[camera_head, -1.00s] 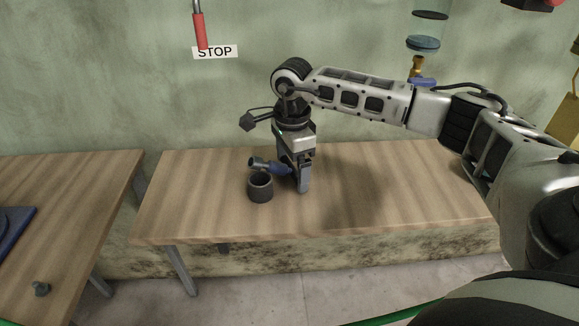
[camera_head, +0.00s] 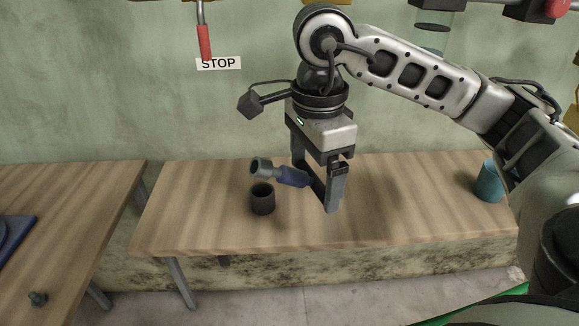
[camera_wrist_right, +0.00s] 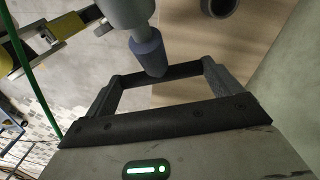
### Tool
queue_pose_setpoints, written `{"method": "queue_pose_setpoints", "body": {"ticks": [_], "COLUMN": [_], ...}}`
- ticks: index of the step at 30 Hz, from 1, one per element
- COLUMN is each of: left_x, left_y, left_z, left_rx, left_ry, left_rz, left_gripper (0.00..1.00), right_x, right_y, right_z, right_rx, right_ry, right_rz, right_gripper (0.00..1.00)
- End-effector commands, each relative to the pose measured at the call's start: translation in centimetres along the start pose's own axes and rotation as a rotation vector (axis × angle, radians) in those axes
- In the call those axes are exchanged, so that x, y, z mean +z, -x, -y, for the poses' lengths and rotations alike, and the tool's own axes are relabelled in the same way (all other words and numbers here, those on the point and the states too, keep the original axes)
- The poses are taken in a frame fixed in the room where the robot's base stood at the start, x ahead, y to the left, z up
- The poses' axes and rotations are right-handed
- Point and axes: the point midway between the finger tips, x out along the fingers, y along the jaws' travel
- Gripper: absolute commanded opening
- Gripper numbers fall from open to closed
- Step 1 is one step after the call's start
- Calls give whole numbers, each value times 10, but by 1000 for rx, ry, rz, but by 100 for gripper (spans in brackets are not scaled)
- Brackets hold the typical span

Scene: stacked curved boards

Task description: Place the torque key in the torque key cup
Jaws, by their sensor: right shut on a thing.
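The torque key (camera_head: 291,175) has a blue handle and a grey socket-like head. My right gripper (camera_head: 321,192) is shut on its handle end and holds it above the wooden table. The key is nearly level, with its head pointing left and slightly up. A dark round cup (camera_head: 263,202) stands upright on the table, just below and left of the key, with the key's head near and above its rim. In the right wrist view, the key (camera_wrist_right: 147,50) shows at the top, and part of the cup (camera_wrist_right: 219,6) shows at the upper edge. My left gripper is not in view.
A teal cup (camera_head: 489,184) stands at the table's right end, partly beside my arm. The wooden table (camera_head: 205,205) is otherwise mostly clear.

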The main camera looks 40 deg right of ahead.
Motion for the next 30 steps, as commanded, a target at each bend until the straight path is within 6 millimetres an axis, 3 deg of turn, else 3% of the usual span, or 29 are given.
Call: {"method": "queue_pose_setpoints", "body": {"ticks": [10, 14, 25, 30], "left_x": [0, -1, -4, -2], "left_y": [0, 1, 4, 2], "left_z": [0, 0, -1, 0], "left_rx": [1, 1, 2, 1], "left_ry": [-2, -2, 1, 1], "left_rz": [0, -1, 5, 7], "left_gripper": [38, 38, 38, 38], "right_x": [0, -1, -20, -25], "right_y": [1, -3, -41, -72], "right_z": [-2, 7, 91, 113], "right_rx": [0, 1, 3, 3], "right_ry": [-1, -5, -5, -2], "right_rz": [1, 2, 1, 1], "right_gripper": [65, 65, 65, 65]}}
